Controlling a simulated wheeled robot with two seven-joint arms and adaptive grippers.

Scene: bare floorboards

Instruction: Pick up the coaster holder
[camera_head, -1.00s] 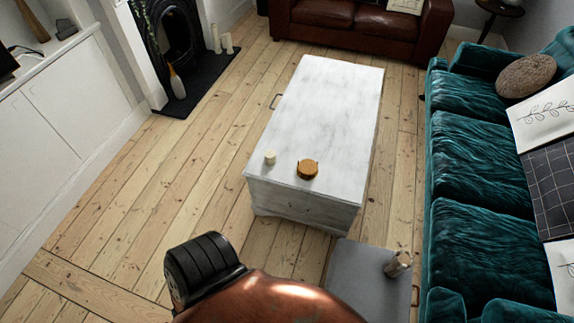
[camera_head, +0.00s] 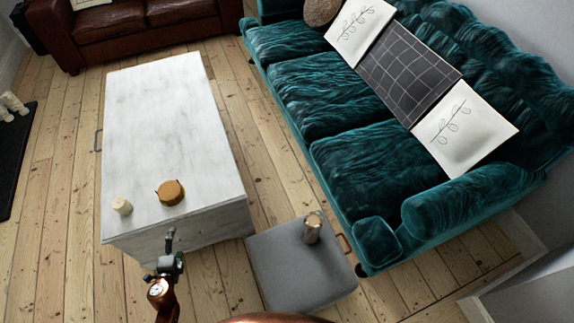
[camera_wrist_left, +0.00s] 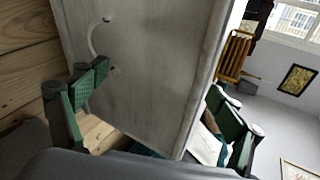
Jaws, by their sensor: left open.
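The coaster holder, a round orange-brown piece (camera_head: 170,192), sits upright on the near end of the white marbled coffee table (camera_head: 160,105). My left gripper (camera_head: 171,250) is open and empty, just in front of the table's near end and short of the coaster holder. In the left wrist view its two green-padded fingers (camera_wrist_left: 157,82) are spread wide, facing the table's pale side panel (camera_wrist_left: 135,60). An orange-brown slatted shape, apparently the coaster holder (camera_wrist_left: 235,55), shows past the table edge there. My right gripper is not in view.
A cream candle (camera_head: 122,206) stands left of the coaster holder. A grey ottoman (camera_head: 280,270) with a small cylindrical object (camera_head: 312,228) stands at the right front. A teal sofa (camera_head: 340,130) lines the right. Bare floorboards show left of the table.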

